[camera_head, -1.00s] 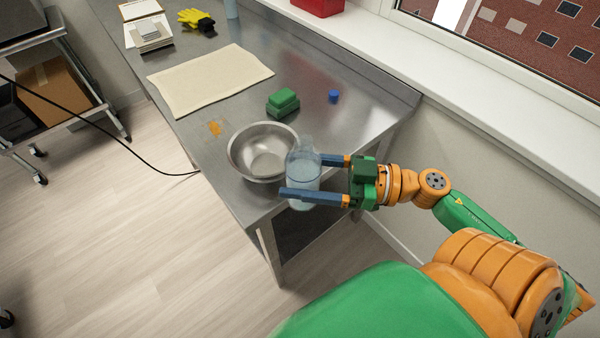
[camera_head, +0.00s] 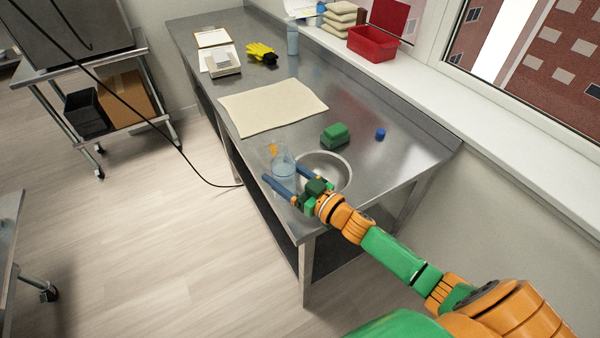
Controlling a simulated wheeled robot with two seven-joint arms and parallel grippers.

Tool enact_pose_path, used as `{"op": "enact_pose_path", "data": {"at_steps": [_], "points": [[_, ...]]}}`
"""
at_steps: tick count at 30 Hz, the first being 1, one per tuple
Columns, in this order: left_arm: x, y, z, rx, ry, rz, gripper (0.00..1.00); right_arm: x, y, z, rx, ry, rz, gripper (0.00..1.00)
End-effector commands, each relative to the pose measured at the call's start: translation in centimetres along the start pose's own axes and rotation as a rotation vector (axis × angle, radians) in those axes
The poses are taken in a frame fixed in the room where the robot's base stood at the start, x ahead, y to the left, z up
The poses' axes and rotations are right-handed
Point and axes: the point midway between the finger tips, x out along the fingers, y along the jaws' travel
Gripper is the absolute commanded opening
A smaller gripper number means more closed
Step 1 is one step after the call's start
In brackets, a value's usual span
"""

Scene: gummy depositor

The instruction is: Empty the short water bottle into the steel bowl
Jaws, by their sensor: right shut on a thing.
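The short water bottle (camera_head: 284,169) is clear with water in it. My right gripper (camera_head: 283,180) is shut on it, with one blue finger on each side. The bottle is about upright, slightly tilted, and its open neck points up. It appears at the left side of the steel bowl (camera_head: 342,163), partly in front of its rim. The bowl stands near the front end of the steel table (camera_head: 392,164), and my right gripper and wrist hide part of it. I cannot tell how high the bottle is above the table. My left gripper is not in view.
A green block (camera_head: 335,136) and a blue cap (camera_head: 380,134) lie behind the bowl. An orange spot (camera_head: 273,149) is on the table behind the bottle. A cream mat (camera_head: 272,107) lies farther back. A tall bottle (camera_head: 292,40) and yellow gloves (camera_head: 262,54) are at the far end.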

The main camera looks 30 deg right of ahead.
Motion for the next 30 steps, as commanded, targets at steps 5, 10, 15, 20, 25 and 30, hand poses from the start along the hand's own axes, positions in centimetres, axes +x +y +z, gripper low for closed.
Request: {"op": "enact_pose_path", "data": {"at_steps": [5, 10, 15, 20, 25, 30], "points": [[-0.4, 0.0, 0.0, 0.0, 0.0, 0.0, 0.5, 1.6, -0.8, 0.2, 0.014, 0.007, 0.003, 0.0], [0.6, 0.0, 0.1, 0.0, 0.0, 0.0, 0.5, 1.4, -0.2, 0.3, 0.112, 0.038, 0.003, 0.0], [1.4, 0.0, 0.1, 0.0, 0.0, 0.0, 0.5, 1.2, 0.2, 0.5, 0.198, 0.064, 0.002, 0.0], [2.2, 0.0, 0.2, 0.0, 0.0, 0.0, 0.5, 1.2, 0.3, 1.1, 0.215, 0.07, 0.002, 0.0], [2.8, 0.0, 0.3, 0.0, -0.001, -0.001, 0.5, 1.1, 0.4, 1.5, 0.23, 0.075, 0.001, 0.0], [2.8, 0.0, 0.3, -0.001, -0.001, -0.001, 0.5, 1.1, 0.4, 1.5, 0.231, 0.075, 0.001, 0.0]]}}
